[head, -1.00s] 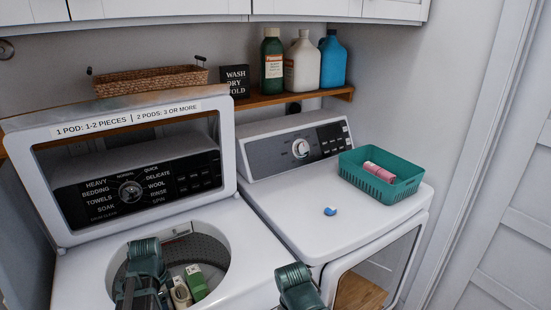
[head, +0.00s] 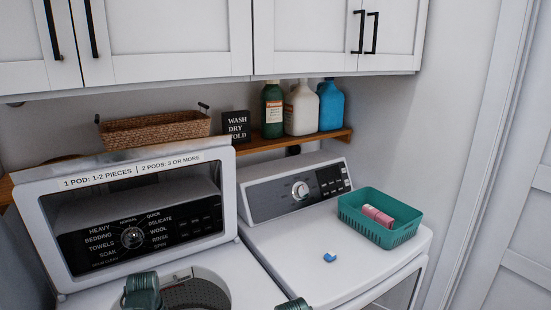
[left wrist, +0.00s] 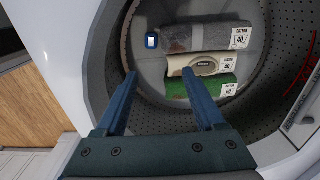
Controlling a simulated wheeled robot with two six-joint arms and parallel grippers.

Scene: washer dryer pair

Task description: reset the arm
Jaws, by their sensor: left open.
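My left gripper (left wrist: 160,85) is open and empty in the left wrist view, its two blue fingers spread over the washer's open drum (left wrist: 255,120). Inside the drum lie a grey rolled cloth (left wrist: 200,40), a cream one (left wrist: 185,65) and a green one (left wrist: 185,87), with cotton 40 tags. A small blue-and-white item (left wrist: 151,40) is beside the grey cloth. The fingers appear apart from the cloths. In the head view, only green parts of my arms show at the bottom edge; the left gripper is hidden there and my right gripper is out of frame.
The washer's lid (head: 228,190) stands open. The dryer (head: 290,250) beside it bears a blue pod (head: 329,258) and a teal basket (head: 393,236) with pink items. A shelf (head: 265,143) holds bottles and a wicker basket (head: 155,131). White cabinets (head: 170,40) hang above.

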